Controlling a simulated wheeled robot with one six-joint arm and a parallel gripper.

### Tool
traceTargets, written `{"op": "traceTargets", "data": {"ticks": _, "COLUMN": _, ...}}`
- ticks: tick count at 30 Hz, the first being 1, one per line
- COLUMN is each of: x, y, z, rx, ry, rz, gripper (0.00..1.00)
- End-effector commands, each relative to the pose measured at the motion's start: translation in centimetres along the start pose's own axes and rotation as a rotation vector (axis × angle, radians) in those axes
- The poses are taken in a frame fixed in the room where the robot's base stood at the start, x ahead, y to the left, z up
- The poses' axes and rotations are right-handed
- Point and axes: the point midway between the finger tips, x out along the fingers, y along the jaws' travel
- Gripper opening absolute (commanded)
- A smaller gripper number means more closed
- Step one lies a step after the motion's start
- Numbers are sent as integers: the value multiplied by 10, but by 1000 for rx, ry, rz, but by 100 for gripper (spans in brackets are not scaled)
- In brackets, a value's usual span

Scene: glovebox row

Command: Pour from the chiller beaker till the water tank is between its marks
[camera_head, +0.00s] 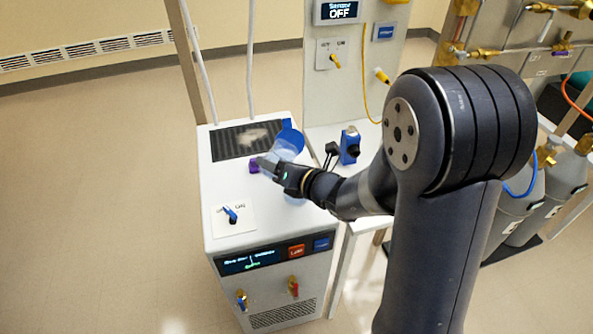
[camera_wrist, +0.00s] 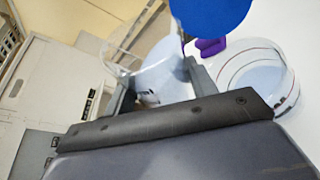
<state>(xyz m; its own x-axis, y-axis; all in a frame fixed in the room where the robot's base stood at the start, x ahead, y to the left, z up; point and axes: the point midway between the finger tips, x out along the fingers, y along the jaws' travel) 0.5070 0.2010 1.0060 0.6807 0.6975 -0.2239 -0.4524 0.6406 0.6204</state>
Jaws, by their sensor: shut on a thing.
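My gripper (camera_head: 270,167) is over the top of the white chiller (camera_head: 225,180). In the wrist view its two fingers (camera_wrist: 160,88) are shut on a clear beaker (camera_wrist: 158,72), which looks tilted, with pale bluish contents. The clear water tank (camera_wrist: 262,80) stands close to its right, with dark and reddish mark lines on its wall. A round blue lid (camera_wrist: 212,14) is above, and it also shows in the head view (camera_head: 291,136). I cannot tell the liquid level, or whether any liquid is running out. In the head view the clear shapes overlap beside my gripper.
A purple piece (camera_head: 254,166) is beside the fingertips. A black grille (camera_head: 240,141) and a blue-handled switch (camera_head: 231,214) are on the chiller top. A blue device (camera_head: 349,146) stands on the white table at right. Gas cylinders (camera_head: 565,170) stand further right. The left floor is clear.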

Motion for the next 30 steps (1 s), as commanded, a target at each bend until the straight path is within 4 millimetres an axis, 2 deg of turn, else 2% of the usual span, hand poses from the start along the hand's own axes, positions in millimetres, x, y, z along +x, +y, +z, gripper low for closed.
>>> {"op": "traceTargets", "data": {"ticks": 30, "x": -1, "y": 2, "z": 4, "rx": 57, "ry": -8, "rz": 23, "gripper": 28}}
